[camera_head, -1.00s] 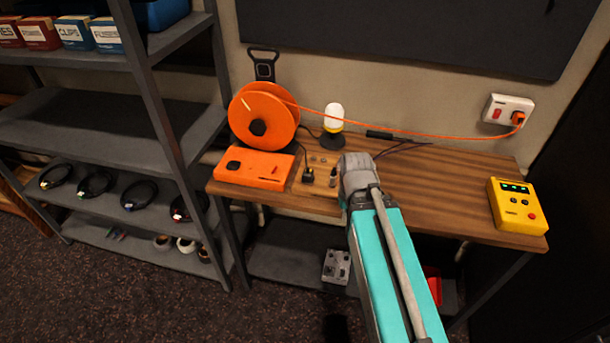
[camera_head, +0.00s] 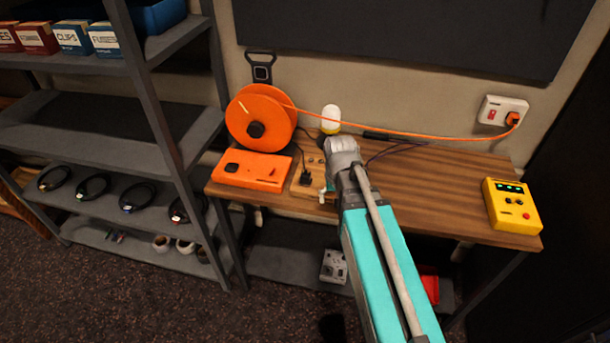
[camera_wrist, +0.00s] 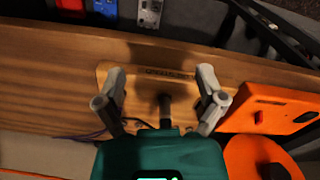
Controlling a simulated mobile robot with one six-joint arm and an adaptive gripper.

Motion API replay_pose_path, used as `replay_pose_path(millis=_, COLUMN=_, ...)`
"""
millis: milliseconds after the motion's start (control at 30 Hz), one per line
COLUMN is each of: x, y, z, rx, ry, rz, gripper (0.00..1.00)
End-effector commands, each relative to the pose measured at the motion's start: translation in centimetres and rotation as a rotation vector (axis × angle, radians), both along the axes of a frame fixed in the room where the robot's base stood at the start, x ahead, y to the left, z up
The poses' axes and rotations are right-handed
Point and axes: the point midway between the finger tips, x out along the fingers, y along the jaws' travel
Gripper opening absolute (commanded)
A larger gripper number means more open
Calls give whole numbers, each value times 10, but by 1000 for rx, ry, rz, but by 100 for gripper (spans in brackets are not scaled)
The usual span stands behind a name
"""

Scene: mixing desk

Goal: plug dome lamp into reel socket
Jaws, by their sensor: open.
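The dome lamp (camera_head: 330,119), with a white and yellow dome on a dark base, stands at the back of the desk. The orange reel (camera_head: 258,118) stands left of it, behind an orange box (camera_head: 252,171) with a dark round socket (camera_head: 232,167). A black plug (camera_head: 305,179) stands on a small wooden board (camera_head: 298,190); a dark cord runs up from it. In the wrist view, my gripper (camera_wrist: 162,84) is open over the board, its fingers on either side of a dark upright plug (camera_wrist: 166,106). I cannot tell which plug this is. My arm hides the board's right part in the head view.
A yellow meter (camera_head: 511,204) sits at the desk's right end. An orange cable (camera_head: 400,137) runs from the reel to the wall outlet (camera_head: 501,111). A grey shelf (camera_head: 110,130) stands left. The desk's middle right is clear.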

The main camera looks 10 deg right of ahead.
Motion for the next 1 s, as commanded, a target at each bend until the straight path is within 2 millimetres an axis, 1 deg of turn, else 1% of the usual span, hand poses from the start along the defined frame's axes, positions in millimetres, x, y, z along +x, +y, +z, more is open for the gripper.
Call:
replay_pose_path(millis=33, x=20, y=6, z=7, rx=0, ry=0, rz=-15, gripper=91)
replay_pose_path(millis=100, x=38, y=13, z=12, rx=0, ry=0, rz=-41, gripper=91)
replay_pose_path(millis=300, x=87, y=35, z=25, rx=1, ry=0, rz=-119, gripper=91)
replay_pose_path(millis=400, x=110, y=46, z=31, rx=1, ry=0, rz=-155, gripper=91)
replay_pose_path(millis=500, x=127, y=57, z=36, rx=1, ry=0, rz=-186, gripper=91)
replay_pose_path(millis=600, x=140, y=64, z=39, rx=1, ry=0, rz=-210, gripper=91)
replay_pose_path(millis=700, x=148, y=69, z=41, rx=1, ry=0, rz=-225, gripper=91)
replay_pose_path(millis=800, x=151, y=71, z=41, rx=1, ry=0, rz=-234, gripper=91)
replay_pose_path(millis=1000, x=151, y=72, z=41, rx=1, ry=0, rz=-236, gripper=91)
